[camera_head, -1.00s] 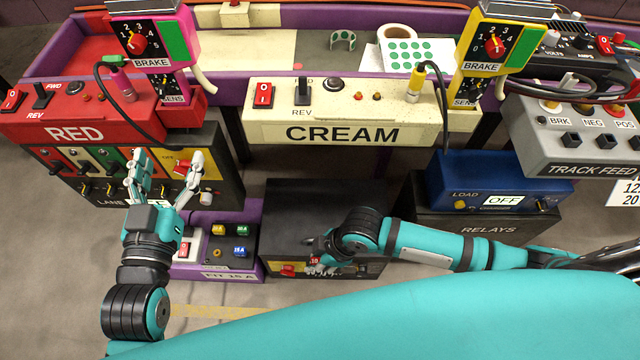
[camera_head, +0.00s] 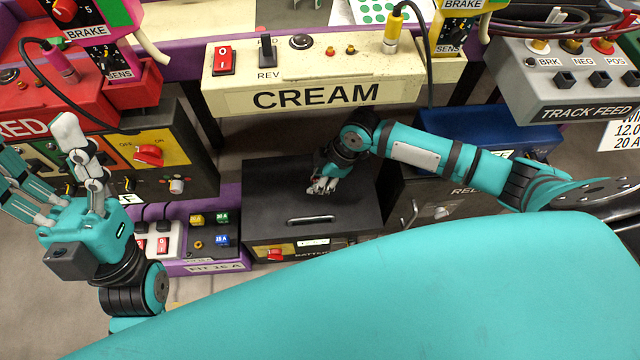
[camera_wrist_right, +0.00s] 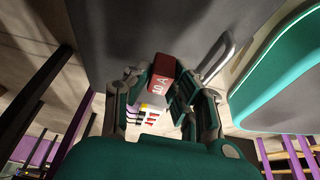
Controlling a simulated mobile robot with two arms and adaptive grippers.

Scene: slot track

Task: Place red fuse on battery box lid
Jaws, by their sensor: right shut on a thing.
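The red fuse (camera_wrist_right: 161,76), marked 10 A, is gripped between the fingers of my right gripper (camera_wrist_right: 160,92) in the right wrist view. In the head view, that gripper (camera_head: 321,187) is over the back middle of the black battery box lid (camera_head: 275,200), behind the lid handle (camera_head: 310,220). The fuse is hidden there by the hand. The dark lid and its handle (camera_wrist_right: 214,57) also show beyond the fuse in the wrist view; I cannot tell whether the fuse touches the lid. My left gripper (camera_head: 45,160) is open and empty at the left.
Left of the battery box is a purple-edged fuse tray (camera_head: 208,238) with coloured fuses and switches. The cream controller (camera_head: 310,75) overhangs behind the lid. The relays box (camera_head: 435,205) stands close at the right. The lid's front left part is clear.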

